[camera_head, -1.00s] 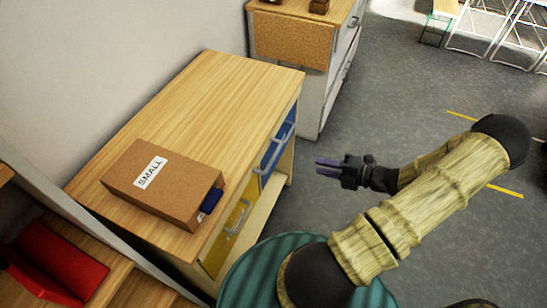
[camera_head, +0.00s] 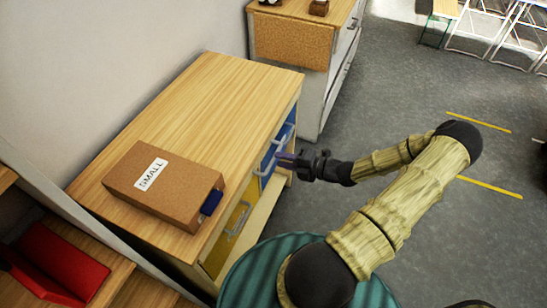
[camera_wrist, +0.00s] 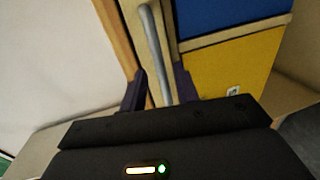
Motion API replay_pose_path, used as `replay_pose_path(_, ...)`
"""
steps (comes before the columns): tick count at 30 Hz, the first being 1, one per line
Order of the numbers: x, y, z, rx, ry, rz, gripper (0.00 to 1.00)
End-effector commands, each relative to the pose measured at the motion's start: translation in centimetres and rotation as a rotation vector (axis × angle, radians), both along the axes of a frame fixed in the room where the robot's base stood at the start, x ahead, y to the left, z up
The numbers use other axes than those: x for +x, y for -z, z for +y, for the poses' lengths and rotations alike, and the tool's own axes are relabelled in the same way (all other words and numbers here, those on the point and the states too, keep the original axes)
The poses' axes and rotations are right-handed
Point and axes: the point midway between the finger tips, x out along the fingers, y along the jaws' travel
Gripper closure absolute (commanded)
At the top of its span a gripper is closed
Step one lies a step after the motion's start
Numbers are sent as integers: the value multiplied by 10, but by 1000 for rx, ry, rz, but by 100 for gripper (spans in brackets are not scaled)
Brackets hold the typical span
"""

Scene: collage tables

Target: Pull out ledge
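The wooden cabinet (camera_head: 215,95) stands at left, with blue (camera_head: 268,150) and yellow (camera_head: 229,232) fronts on its side. Grey bar handles are fitted along this side. My gripper (camera_head: 283,159) is at the blue front, pointing left. In the wrist view, a grey handle (camera_wrist: 155,50) runs between the two dark fingers (camera_wrist: 160,90), which are apart, with one on each side of it. A gap shows between the fingers and the bar. A light wooden strip lies behind the handle. I cannot tell which part is the ledge.
A brown box labelled SMALL (camera_head: 165,185) lies on the cabinet top. A second cabinet (camera_head: 290,45) stands behind. A red object (camera_head: 55,262) is on a shelf at lower left.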

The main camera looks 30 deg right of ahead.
Motion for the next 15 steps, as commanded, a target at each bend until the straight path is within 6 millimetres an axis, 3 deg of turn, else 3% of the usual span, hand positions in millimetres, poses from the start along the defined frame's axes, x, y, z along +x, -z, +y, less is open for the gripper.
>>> replay_pose_path(6, 25, 6, 19, 1, -1, -1, 69)
replay_pose_path(15, 31, 8, 24, -1, 0, 1, 69)
